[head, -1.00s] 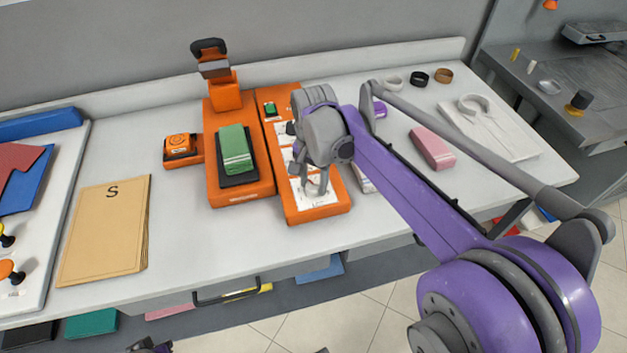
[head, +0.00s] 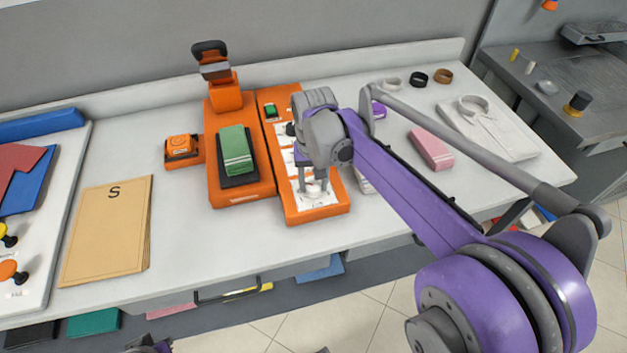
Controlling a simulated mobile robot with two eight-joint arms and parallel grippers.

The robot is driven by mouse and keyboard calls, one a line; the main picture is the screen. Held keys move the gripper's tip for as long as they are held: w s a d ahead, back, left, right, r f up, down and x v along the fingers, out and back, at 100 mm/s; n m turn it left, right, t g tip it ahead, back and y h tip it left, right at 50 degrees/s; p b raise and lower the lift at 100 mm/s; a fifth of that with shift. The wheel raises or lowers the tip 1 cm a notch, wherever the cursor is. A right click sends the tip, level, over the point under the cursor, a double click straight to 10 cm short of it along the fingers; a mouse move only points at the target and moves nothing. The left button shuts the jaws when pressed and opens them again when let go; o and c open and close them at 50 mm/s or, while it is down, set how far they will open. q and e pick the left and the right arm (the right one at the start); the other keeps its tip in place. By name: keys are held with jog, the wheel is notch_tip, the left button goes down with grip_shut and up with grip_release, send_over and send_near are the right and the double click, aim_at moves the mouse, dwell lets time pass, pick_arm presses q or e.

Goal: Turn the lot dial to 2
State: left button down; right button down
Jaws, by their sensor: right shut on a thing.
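The orange control panel (head: 318,213) lies on the white counter, with white label plates, a green button (head: 270,111) and dark knobs partly showing. My right gripper (head: 313,190) points down at the near end of this panel. Its fingers are shut on a small dial, taken as the lot dial, which they and the wrist mostly hide. I cannot read the dial's pointer or numbers. A small purple and dark part of my left arm (head: 152,346) shows at the bottom edge; its jaws cannot be made out.
Left of the panel stands an orange press (head: 240,199) with a green block (head: 235,150) on it. An orange button box (head: 180,148), a tan envelope marked S (head: 105,235) and a pink block (head: 432,150) lie on the counter. Bare counter shows between envelope and press.

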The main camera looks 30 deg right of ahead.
aim_at(314, 185)
jog(key=shift+n, duration=1.1)
jog(key=shift+c, duration=1.6)
grip_release()
jog(key=shift+r, duration=0.1)
notch_tip(314, 185, up, 11)
jog(key=p, duration=0.1)
jog(key=shift+f, duration=0.2)
